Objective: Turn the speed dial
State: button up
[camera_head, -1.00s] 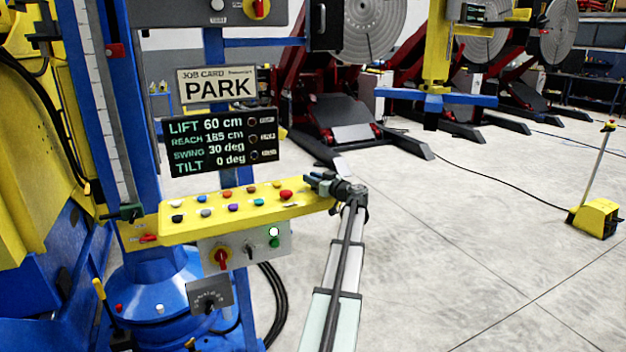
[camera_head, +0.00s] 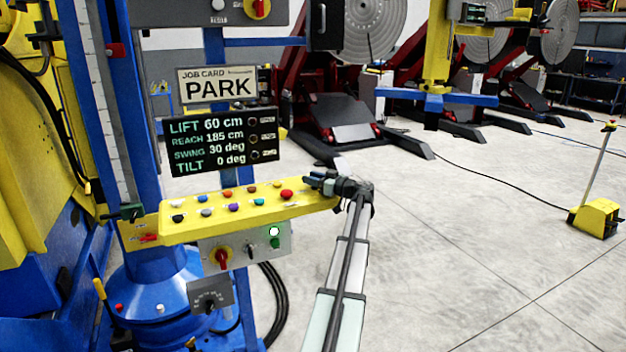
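The speed dial appears to be the dark knob on a grey scale plate (camera_head: 210,295), low on the blue column under the yellow button panel. My gripper (camera_head: 312,180) is at the right end of the yellow panel (camera_head: 172,233), near the red mushroom button, up and to the right of the dial. Nothing touches the dial. The fingers are small and dark here, and I cannot tell whether they are open or shut.
A grey switch box (camera_head: 262,246) with a red-yellow knob, a small lever and green button hangs under the panel. A display (camera_head: 222,141) and a PARK job card (camera_head: 217,84) stand above. Black cables (camera_head: 275,305) hang beside the column.

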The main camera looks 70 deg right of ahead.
jog(key=shift+o, duration=0.7)
jog(key=v, duration=1.3)
jog(key=shift+s, duration=0.35)
jog(key=shift+s+a, duration=0.1)
jog(key=x, duration=1.2)
jog(key=shift+c, duration=0.4)
grip_shut()
